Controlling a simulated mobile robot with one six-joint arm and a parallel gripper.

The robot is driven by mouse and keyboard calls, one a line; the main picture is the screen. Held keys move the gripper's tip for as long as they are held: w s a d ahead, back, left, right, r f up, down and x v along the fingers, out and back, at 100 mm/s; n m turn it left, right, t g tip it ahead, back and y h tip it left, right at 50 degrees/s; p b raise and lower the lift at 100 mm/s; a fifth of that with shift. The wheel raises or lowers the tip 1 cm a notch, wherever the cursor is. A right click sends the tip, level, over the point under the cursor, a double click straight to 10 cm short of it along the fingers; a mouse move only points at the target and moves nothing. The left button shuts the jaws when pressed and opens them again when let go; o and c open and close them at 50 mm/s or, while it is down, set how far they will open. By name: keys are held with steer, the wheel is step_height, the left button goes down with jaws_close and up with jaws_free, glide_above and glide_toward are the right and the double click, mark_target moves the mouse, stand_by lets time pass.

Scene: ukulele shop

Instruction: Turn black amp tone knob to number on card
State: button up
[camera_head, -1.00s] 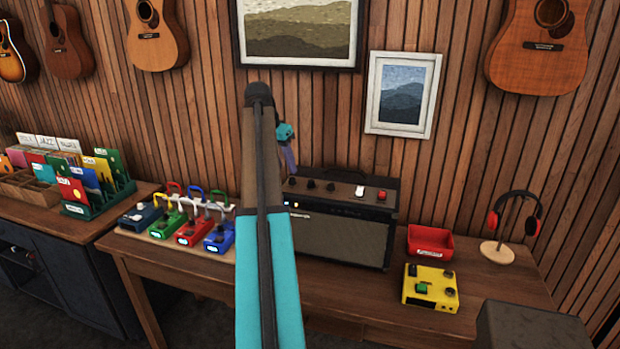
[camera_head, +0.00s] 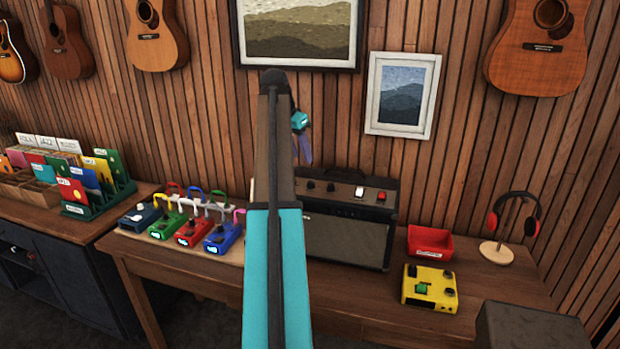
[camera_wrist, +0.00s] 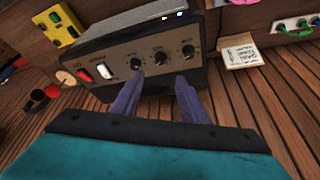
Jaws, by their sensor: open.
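The black amp (camera_head: 345,240) stands on the wooden table, partly hidden behind my arm in the head view. In the wrist view its panel (camera_wrist: 120,66) carries three black knobs: one on the left (camera_wrist: 135,64), one in the middle (camera_wrist: 159,58) and one on the right (camera_wrist: 187,52). Their labels are too small to read surely. A pale card (camera_wrist: 239,50) with dark writing lies beside the amp at right in the wrist view; I cannot read its number. My gripper (camera_wrist: 157,88) is open and empty, its purple fingers pointing toward the knobs; it also shows in the head view (camera_head: 305,150).
Red and white switches (camera_wrist: 84,76) share the amp panel. Several coloured pedals (camera_head: 190,225) stand left of the amp. Framed pictures hang behind.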

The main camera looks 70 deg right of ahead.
mark_target(311, 181)
steer(key=p+x, duration=0.3)
steer(key=x, duration=0.9)
steer(key=shift+d, duration=0.1)
steer(key=c, duration=0.9)
steer(key=shift+d, duration=0.15)
jaws_close()
